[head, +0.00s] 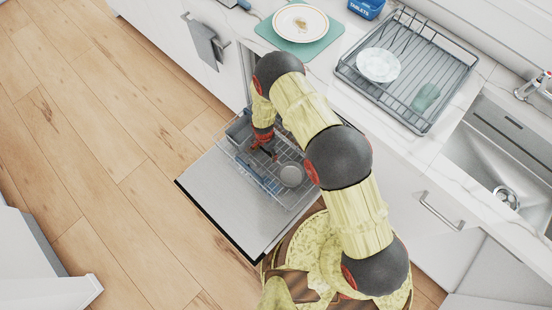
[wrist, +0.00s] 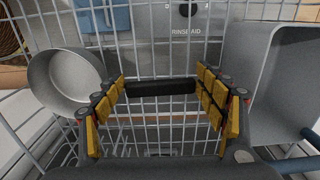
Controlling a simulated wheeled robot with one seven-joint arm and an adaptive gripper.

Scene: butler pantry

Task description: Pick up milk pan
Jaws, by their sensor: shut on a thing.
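The milk pan is a round grey metal pan (wrist: 66,80) at the left of the wrist view, tilted so that its inside shows. In the head view the pan (head: 291,175) is in the dishwasher rack. My gripper (wrist: 160,88) has its yellow-padded fingers at either end of a black bar, which looks like the pan's handle. The left finger hides where the bar would join the pan. In the head view my gripper (head: 263,146) is low over the rack, partly hidden by my arm.
The wire dishwasher rack (head: 249,172) surrounds my gripper above the open door (head: 215,200). A grey box-like container (wrist: 283,85) stands close on the right in the wrist view. The counter above holds a drying rack (head: 442,65) with a plate (head: 378,65). Open floor lies left.

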